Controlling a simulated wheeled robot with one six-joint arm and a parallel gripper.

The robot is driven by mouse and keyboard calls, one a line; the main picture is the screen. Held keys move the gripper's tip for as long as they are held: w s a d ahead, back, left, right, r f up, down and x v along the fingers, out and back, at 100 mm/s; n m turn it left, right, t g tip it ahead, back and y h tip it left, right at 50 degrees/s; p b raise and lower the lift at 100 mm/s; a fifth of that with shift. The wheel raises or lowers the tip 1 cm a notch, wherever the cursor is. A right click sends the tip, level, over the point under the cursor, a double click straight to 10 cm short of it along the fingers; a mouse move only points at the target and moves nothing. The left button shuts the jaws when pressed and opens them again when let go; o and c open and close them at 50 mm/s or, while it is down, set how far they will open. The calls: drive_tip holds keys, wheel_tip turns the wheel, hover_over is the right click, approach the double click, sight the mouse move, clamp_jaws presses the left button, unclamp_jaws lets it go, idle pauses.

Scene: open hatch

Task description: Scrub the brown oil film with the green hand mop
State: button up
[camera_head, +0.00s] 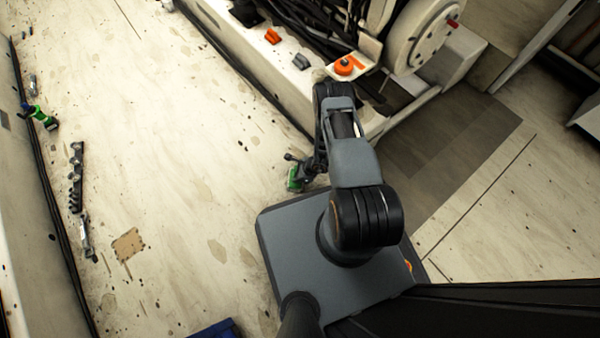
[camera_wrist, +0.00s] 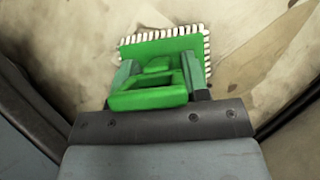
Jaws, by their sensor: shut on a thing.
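The green hand mop (camera_wrist: 150,99) with pale bristles is in my gripper (camera_wrist: 157,78), which is shut on it in the wrist view. Its bristled edge points away from me, above or against the floor; I cannot tell if it touches. In the head view the mop (camera_head: 294,179) and my gripper (camera_head: 302,164) show low beside the machine base, partly hidden by my arm. A brownish patch (camera_wrist: 268,62) lies on the floor right of the mop in the wrist view. The floor has several faint tan stains, and I cannot tell for sure which is the oil film.
A white machine (camera_head: 240,60) with an orange piece (camera_head: 272,36) and a grey piece (camera_head: 301,62) on its ledge stands at the top. A green tool (camera_head: 42,117) and a dark bar (camera_head: 76,180) lie at left, near a tan square (camera_head: 128,244). The middle floor is open.

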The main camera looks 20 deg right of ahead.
drive_tip(key=shift+s+a+f, duration=0.1)
drive_tip(key=shift+s+a, duration=0.1)
drive_tip(key=shift+a, duration=0.25)
drive_tip(key=shift+s+a, duration=0.2)
drive_tip(key=shift+a, duration=0.25)
drive_tip(key=shift+s+a+p, duration=0.35)
drive_tip(key=shift+a, duration=0.55)
drive_tip(key=shift+s+a+p, duration=0.3)
drive_tip(key=shift+a+p, duration=0.05)
drive_tip(key=shift+a, duration=0.5)
wheel_tip(320, 180, up, 6)
drive_tip(key=p, duration=0.5)
drive_tip(key=shift+w, duration=0.15)
drive_tip(key=shift+r, duration=0.2)
drive_tip(key=shift+r+p, duration=1.25)
drive_tip(key=shift+r, duration=0.2)
